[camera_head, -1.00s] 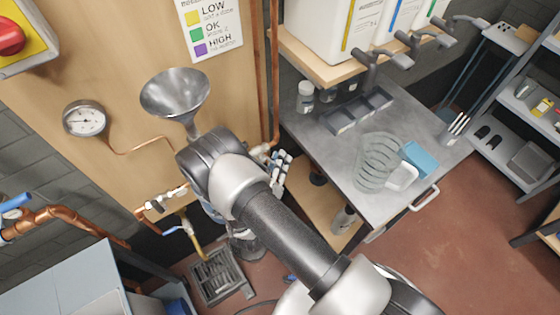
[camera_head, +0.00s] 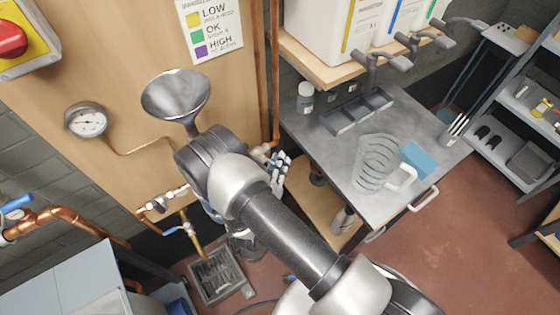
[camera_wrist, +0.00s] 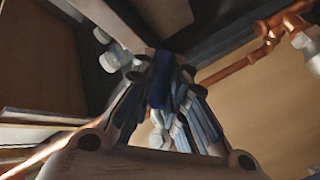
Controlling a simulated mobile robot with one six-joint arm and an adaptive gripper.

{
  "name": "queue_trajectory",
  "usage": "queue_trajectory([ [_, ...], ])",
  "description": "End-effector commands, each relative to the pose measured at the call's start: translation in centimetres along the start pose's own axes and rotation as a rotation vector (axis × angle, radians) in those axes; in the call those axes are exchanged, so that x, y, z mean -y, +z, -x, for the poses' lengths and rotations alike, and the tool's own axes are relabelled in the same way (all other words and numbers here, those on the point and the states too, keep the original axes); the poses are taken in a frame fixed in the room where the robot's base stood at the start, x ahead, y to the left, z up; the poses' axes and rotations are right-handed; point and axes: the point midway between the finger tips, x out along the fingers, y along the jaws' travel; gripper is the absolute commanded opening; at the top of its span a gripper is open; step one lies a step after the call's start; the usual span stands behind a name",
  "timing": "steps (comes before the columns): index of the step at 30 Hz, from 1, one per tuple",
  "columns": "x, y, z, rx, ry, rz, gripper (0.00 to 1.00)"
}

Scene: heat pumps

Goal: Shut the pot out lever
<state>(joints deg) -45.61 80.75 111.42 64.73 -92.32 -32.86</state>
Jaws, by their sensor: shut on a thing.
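In the wrist view my gripper (camera_wrist: 165,100) is shut on a dark blue lever (camera_wrist: 159,84), which I take to be the pot out lever. Only a short part of it shows between the fingertips. In the head view my gripper (camera_head: 281,166) is partly hidden behind my wrist, beside the copper pipes below the funnel (camera_head: 176,97). The lever cannot be made out there, and my arm hides most of the pot's fittings. Another blue lever (camera_head: 172,231) sits on the lower left pipework, apart from my gripper.
A pressure gauge (camera_head: 86,121) is on the wooden panel. To the right, a grey bench (camera_head: 335,172) holds a clear jug (camera_head: 375,163) and a blue sponge (camera_head: 420,158). A floor drain (camera_head: 217,275) lies below. Copper pipes (camera_wrist: 250,57) run close to my gripper.

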Motion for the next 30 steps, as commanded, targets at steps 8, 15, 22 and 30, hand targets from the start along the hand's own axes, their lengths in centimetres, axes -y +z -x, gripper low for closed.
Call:
queue_trajectory([
  [8,0.6,0.1,0.6,0.113,-0.116,-0.118,0.00],
  [15,1.5,0.2,1.2,0.240,-0.246,-0.253,0.00],
  [22,2.4,0.3,2.0,0.359,-0.367,-0.380,0.00],
  [30,3.2,0.2,2.9,0.470,-0.484,-0.502,0.00],
])
